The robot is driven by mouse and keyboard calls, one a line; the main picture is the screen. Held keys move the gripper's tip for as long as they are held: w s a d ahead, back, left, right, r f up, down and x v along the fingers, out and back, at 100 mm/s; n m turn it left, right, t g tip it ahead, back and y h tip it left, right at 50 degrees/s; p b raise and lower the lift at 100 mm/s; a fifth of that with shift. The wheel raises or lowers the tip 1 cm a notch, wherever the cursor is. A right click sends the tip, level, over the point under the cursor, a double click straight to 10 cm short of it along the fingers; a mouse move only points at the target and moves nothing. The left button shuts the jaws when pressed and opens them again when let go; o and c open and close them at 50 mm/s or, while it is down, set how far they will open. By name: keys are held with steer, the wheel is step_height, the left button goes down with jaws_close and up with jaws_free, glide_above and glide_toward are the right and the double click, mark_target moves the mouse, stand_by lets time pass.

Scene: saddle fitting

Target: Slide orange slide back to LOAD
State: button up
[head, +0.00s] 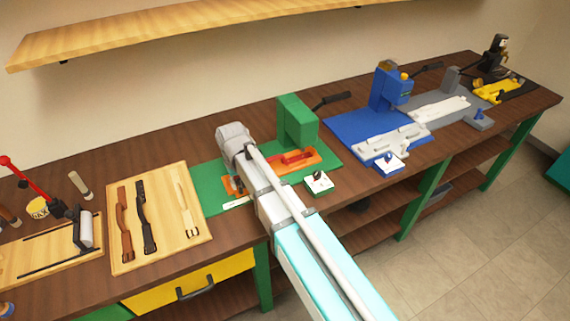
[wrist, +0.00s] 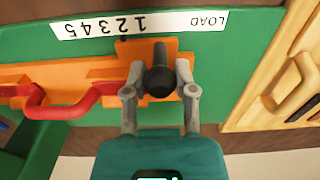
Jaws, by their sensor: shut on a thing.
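The orange slide (wrist: 152,52) sits on the green base of the green press station. A black knob (wrist: 160,82) stands on it. My gripper (wrist: 159,76) is shut on the knob, one finger on each side. A white scale strip (wrist: 140,24) lies along the base, upside down in the wrist view, with LOAD at the right and 1 to 5 running left.
A red handle (wrist: 72,101) on an orange part lies left of the slide in the wrist view. A wooden tool board (head: 158,215) is left of the station in the head view.

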steer(key=shift+s+a, duration=0.45)
steer(key=shift+a, duration=0.5)
steer(key=shift+s+a, duration=0.5)
steer(key=shift+a, duration=0.35)
steer(key=shift+s+a, duration=0.55)
steer(key=shift+a, duration=0.2)
stand_by(0.4)
steer(key=shift+s+a, duration=0.5)
steer(key=shift+a, duration=0.35)
